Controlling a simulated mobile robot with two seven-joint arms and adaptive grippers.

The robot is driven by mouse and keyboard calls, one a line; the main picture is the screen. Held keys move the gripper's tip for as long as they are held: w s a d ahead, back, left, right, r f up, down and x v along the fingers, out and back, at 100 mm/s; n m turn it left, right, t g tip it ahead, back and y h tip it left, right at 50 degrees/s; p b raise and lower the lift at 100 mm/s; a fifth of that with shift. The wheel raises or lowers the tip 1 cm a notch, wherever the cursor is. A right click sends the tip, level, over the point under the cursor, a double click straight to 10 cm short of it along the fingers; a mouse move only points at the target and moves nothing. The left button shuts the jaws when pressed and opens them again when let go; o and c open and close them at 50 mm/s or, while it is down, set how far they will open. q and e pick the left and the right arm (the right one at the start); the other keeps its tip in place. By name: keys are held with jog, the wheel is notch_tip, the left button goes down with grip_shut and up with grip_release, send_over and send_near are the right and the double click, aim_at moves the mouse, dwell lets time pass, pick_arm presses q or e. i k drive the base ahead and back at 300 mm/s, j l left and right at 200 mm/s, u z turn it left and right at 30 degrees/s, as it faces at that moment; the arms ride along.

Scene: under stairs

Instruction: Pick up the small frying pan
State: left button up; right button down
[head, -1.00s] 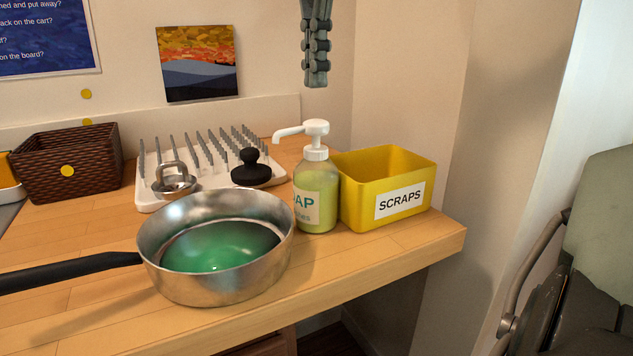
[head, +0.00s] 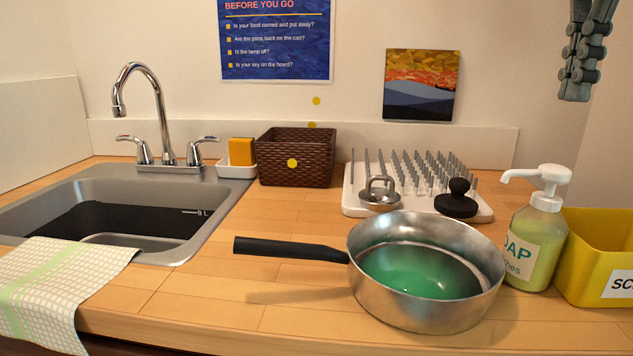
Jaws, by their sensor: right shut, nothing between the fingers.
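The small frying pan (head: 380,300) is a steel pan with a black handle (head: 290,249). It sits upright on the wooden counter, with the handle pointing left and green showing inside its bowl. My right gripper (head: 575,92) hangs fingers-down at the top right, above and to the right of the pan and well apart from it. Its fingers are closed together and empty. My left gripper is not in view.
A soap bottle (head: 533,245) and yellow scraps bin (head: 577,248) stand right of the pan. A white pegged rack (head: 362,203) with a metal press (head: 380,194) and black knob (head: 458,200) is behind. A brown basket (head: 270,170) and sink (head: 185,245) lie left. Counter around the handle is clear.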

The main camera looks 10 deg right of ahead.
aim_at(417, 272)
jog(key=k, duration=1.5)
